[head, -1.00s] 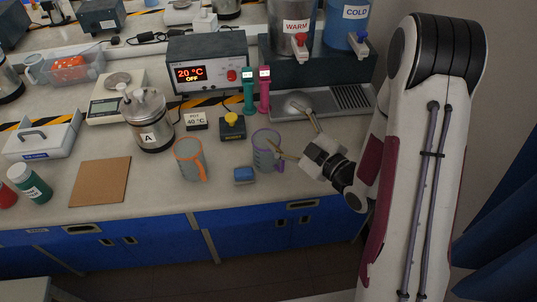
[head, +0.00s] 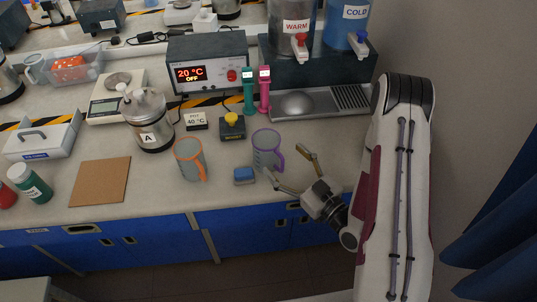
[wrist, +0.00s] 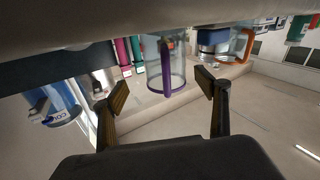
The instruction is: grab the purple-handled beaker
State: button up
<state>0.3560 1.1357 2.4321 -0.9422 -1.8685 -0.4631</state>
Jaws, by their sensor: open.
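The purple-handled beaker (head: 264,150) is clear with a purple rim and stands upright on the bench. Its purple handle faces right and towards the front, on the side of my gripper. My gripper (head: 287,163) is open and empty, just right of the beaker and nearer the front edge, with its fingers pointing at it. In the wrist view the beaker (wrist: 154,72) shows beyond and between the two fingertips of the gripper (wrist: 162,90), with the handle facing the camera. The fingers look clear of it.
An orange-handled beaker (head: 188,158) stands to the left. A blue sponge-like block (head: 244,175) lies in front, near the left fingertip. A yellow-knobbed box (head: 232,130), teal (head: 249,95) and pink (head: 264,95) holders and a metal drip tray (head: 310,103) are behind.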

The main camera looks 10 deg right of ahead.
aim_at(275, 161)
jog(key=shift+s+a+f+m, duration=0.1)
jog(key=shift+s+f+m, duration=0.1)
jog(key=shift+f+m, duration=0.75)
jog(key=shift+f+n, duration=0.25)
jog(key=shift+w, duration=0.15)
jog(key=shift+x, duration=1.2)
jog(key=shift+a, duration=0.2)
jog(key=shift+w+a+r+g, duration=0.15)
jog(key=shift+w+a+g, duration=0.15)
jog(key=shift+w+a, duration=0.6)
jog(key=shift+x, duration=1.3)
jog(key=shift+d, duration=0.1)
